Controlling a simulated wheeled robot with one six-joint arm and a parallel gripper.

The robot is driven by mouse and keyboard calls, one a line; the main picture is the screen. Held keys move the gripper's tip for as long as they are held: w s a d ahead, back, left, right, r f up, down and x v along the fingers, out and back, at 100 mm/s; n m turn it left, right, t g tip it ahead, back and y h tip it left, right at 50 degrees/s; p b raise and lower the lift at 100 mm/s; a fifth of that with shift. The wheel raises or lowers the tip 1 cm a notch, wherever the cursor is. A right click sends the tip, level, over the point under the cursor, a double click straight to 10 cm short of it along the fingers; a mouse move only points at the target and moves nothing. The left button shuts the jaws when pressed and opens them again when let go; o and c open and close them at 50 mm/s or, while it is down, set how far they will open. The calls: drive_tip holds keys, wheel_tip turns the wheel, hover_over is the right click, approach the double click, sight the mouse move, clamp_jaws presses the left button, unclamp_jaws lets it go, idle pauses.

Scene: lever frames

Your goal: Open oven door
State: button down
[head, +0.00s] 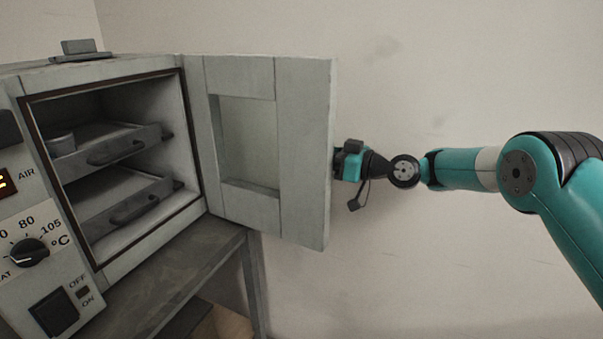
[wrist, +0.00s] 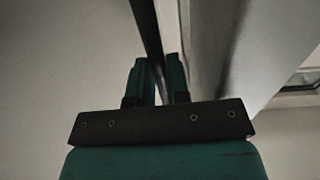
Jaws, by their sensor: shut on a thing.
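The oven door (head: 303,150) is a grey panel with a recessed window, swung wide open to the right of the oven (head: 95,70). Its inner face shows in the head view. My gripper (head: 347,160) is at the door's right edge, with its fingertips hidden behind the door. In the wrist view, my gripper (wrist: 157,68) has its two green fingers closed around a dark bar, the door handle (wrist: 146,25). The door's pale surface (wrist: 245,50) runs along the right of the handle there.
Inside the oven are two shelves, the upper tray (head: 110,143) holding a small round container and the lower tray (head: 125,200) with a handle. The control panel (head: 40,245) is at the left front. A grey table (head: 180,275) supports the oven. The pale wall stands behind the door.

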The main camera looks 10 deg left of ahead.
drive_tip(key=c, duration=1.1)
unclamp_jaws()
drive_tip(key=shift+d, duration=0.1)
drive_tip(key=b+v, duration=0.4)
drive_tip(key=v, duration=1.3)
drive_tip(key=shift+d, duration=0.25)
drive_tip(key=shift+s+r, duration=0.1)
drive_tip(key=shift+r, duration=0.05)
